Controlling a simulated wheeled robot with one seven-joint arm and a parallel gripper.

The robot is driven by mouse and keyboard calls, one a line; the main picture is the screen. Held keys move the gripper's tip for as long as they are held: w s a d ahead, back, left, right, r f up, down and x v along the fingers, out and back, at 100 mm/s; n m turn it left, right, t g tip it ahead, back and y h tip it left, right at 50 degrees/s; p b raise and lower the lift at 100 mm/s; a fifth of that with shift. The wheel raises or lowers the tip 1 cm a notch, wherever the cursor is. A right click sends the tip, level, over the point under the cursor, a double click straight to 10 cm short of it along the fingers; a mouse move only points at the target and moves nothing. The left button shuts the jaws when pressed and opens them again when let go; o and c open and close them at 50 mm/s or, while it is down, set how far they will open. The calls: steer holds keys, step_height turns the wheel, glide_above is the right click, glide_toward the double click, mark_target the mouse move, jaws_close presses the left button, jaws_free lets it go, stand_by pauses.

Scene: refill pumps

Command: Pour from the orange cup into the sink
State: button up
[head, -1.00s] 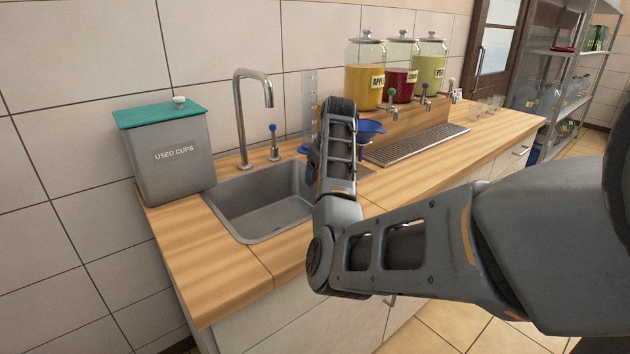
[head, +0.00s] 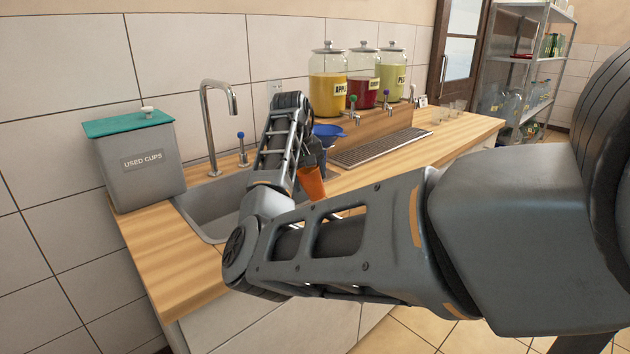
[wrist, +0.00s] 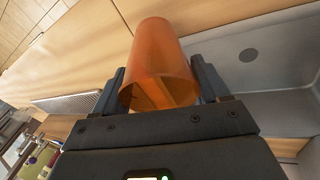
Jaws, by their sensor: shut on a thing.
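The orange cup (head: 312,183) shows beside the end of my arm in the head view, slightly tilted, near the counter just right of the sink. In the wrist view the translucent orange cup (wrist: 162,55) sits between the two dark fingers of my gripper (wrist: 160,82), which is shut on it. I cannot tell how much is in the cup. The sink (head: 205,212) is partly hidden behind my arm in the head view. In the wrist view the sink basin (wrist: 285,60) with its round drain lies to the right of the cup.
A tall faucet (head: 209,125) and a blue-knobbed tap stand behind the sink. A grey used-cups bin (head: 140,180) stands left of it. A blue funnel-like item (head: 328,131), the drip tray (head: 385,147) and three juice dispensers (head: 327,95) are to the right.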

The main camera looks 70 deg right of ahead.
steer(key=w+g+b, duration=0.1)
steer(key=w+g, duration=0.3)
steer(key=w, duration=0.3)
steer(key=shift+w+a+f+n+g, duration=0.15)
steer(key=shift+w+f+n+g, duration=0.15)
steer(key=shift+n+g, duration=0.1)
steer(key=shift+r+p, duration=0.15)
steer(key=shift+p, duration=0.55)
stand_by(0.4)
steer(key=shift+w+f+g+b, duration=0.15)
steer(key=shift+f+g+b, duration=0.35)
steer(key=shift+b, duration=0.05)
steer(key=shift+r+g+h+b, duration=0.15)
steer(key=shift+g+h+b, duration=0.15)
steer(key=shift+g+b, duration=0.1)
